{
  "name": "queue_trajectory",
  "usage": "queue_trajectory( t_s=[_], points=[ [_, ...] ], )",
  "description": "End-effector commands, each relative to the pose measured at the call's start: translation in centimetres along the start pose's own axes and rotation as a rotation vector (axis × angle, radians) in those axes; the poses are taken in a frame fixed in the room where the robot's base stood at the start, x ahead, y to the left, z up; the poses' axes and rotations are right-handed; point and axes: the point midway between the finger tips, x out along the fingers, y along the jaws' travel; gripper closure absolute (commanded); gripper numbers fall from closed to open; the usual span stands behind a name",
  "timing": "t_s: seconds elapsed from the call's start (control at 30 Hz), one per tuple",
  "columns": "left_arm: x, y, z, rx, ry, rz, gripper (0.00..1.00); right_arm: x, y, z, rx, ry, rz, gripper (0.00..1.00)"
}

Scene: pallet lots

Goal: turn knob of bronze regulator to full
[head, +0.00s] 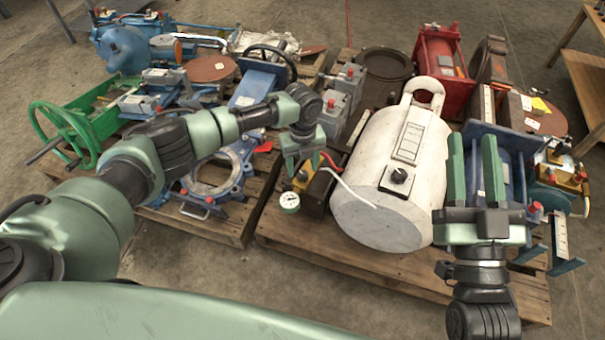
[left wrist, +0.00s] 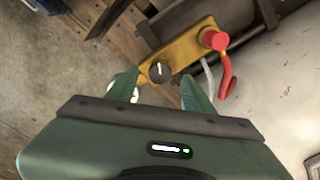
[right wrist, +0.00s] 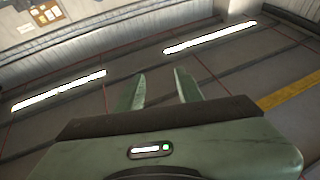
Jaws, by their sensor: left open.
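A bronze-yellow regulator block (head: 301,183) lies beside the white tank, with a white dial gauge (head: 289,201) at its near end. In the left wrist view the block (left wrist: 183,51) carries a black knob (left wrist: 158,71) with a pale pointer line, and a red cap (left wrist: 215,39) farther along. My left gripper (head: 303,168) is open above the block. In the left wrist view its fingers (left wrist: 161,86) stand apart on either side of the knob's end, and contact cannot be told. My right gripper (head: 473,145) is open and empty, fingers pointing upward.
Red and white hoses run close by. Another brassy fitting (head: 562,178) sits at the far right. Wooden pallets (head: 375,270) hold crowded machine parts; bare floor lies in front.

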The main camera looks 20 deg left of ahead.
Motion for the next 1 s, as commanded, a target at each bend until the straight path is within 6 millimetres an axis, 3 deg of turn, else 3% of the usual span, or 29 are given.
queue_trajectory(
  t_s=[0.1,0.3,0.73,0.9,1.0],
  points=[
    [1.6,0.0,0.0,0.000,0.000,0.001,0.48,-0.2,-0.3,-2.0,0.006,0.122,-0.006,0.64],
    [2.9,0.0,0.0,0.000,0.001,0.000,0.48,-0.7,-0.6,-4.8,0.011,0.268,-0.012,0.64],
    [3.3,0.0,-0.1,0.000,0.001,0.000,0.48,-1.0,-0.7,-5.9,0.014,0.320,-0.014,0.64],
    [3.3,0.0,0.0,0.000,0.000,0.000,0.96,-1.0,-0.7,-5.9,0.013,0.319,-0.014,0.64],
    [3.3,0.0,0.0,0.000,0.000,0.000,1.00,-1.0,-0.7,-5.9,0.013,0.319,-0.014,0.64]
  ],
)
